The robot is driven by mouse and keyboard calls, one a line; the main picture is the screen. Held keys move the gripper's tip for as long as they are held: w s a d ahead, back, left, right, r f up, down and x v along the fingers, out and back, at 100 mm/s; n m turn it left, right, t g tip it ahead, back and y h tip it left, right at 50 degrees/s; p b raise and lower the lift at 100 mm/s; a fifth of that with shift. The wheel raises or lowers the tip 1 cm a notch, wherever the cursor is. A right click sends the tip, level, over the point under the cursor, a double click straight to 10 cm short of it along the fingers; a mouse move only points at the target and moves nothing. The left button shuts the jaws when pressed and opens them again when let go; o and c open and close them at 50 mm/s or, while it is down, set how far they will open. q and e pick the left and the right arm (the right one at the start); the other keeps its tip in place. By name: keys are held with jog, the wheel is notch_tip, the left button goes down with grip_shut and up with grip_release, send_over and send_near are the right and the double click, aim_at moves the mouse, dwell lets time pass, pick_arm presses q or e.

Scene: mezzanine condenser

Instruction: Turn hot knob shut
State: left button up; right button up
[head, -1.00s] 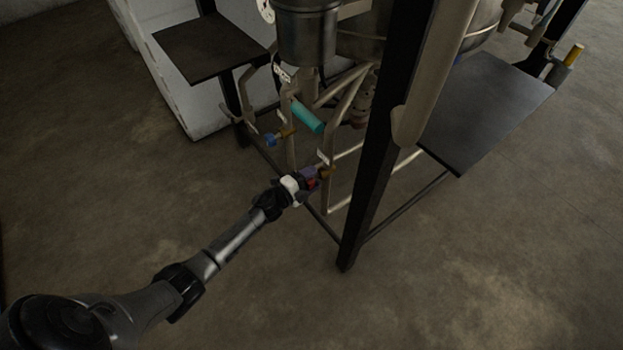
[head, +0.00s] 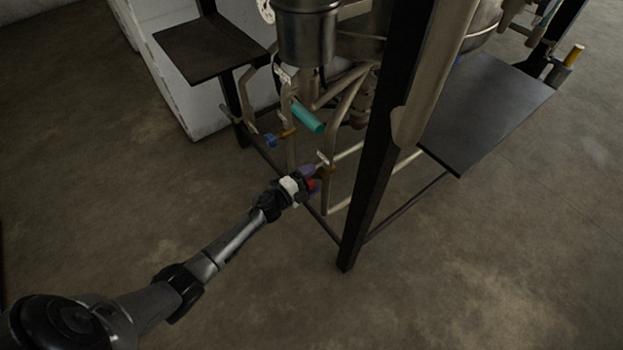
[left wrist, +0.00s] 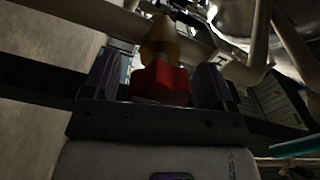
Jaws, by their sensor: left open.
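The hot knob is red (head: 313,185) and sits on a brass valve stem (head: 326,172) on a pipe at the condenser's lower front. In the left wrist view the red knob (left wrist: 160,84) lies between the two purple-grey fingers, with the brass stem behind it. My left gripper (head: 309,179) is open around the knob, with a finger on either side. Gaps show between knob and fingers in the wrist view. My right gripper is not in view.
A blue knob (head: 270,140) is on another brass valve to the left. A teal cylinder (head: 307,117) is above. A black frame post (head: 367,190) stands close on the right. Dark shelves (head: 484,112) flank the frame. Floor is clear in front.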

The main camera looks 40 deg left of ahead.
pick_arm(q)
jog(key=shift+s+a+r, duration=0.1)
jog(key=shift+s, duration=0.35)
jog(key=p+v, duration=0.4)
jog(key=v, duration=0.8)
jog(key=shift+s, duration=0.35)
